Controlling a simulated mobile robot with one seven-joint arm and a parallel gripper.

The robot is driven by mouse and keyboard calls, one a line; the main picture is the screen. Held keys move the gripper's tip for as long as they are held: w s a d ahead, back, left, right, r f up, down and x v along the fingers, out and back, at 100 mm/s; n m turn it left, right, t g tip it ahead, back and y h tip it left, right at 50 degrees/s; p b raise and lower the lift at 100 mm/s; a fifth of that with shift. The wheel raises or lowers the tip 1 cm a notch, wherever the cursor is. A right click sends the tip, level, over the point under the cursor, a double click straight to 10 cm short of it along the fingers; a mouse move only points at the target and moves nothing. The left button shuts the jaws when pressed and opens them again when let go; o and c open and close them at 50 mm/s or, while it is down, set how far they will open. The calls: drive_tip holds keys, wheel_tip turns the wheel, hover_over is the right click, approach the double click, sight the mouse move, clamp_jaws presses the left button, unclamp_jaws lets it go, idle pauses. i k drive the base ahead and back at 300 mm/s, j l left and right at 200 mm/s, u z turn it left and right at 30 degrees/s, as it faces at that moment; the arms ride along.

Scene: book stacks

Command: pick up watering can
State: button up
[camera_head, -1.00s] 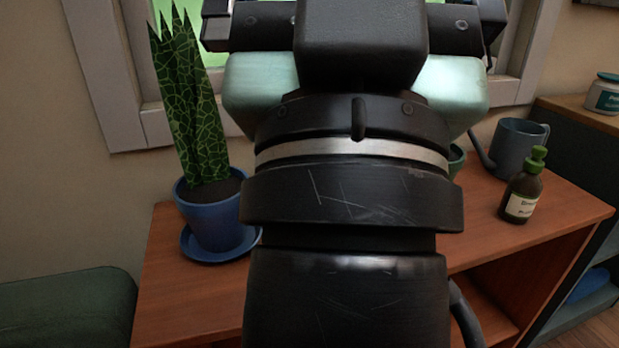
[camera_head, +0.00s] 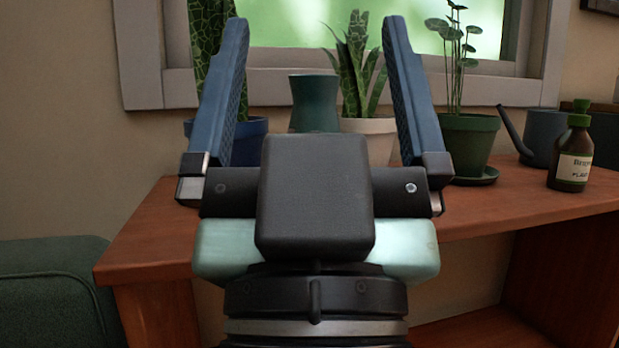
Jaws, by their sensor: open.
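The watering can (camera_head: 546,135) is dark blue-grey with a thin spout pointing up and left. It stands on the wooden table's right part, partly hidden behind a dark bottle with a green cap (camera_head: 572,150). My gripper (camera_head: 314,35) is in the middle of the view, with its two blue fingers spread wide and nothing held between them. It is well to the left of the watering can and nearer to me. Its body hides part of the table.
On the wooden table (camera_head: 150,232) stand a teal vase (camera_head: 314,103), a snake plant in a pale pot (camera_head: 372,130), and a leafy plant in a green pot (camera_head: 466,138). Another plant in a blue pot (camera_head: 250,135) is partly behind my left finger. A green cushioned seat (camera_head: 50,290) is at left.

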sight(543, 128)
drive_tip(key=k+l, duration=0.1)
drive_tip(key=l, duration=0.55)
drive_tip(key=k+l, duration=0.1)
drive_tip(key=l, duration=0.55)
drive_tip(key=k+l, duration=0.1)
drive_tip(key=l, duration=0.55)
drive_tip(key=k+l, duration=0.1)
drive_tip(key=l, duration=0.55)
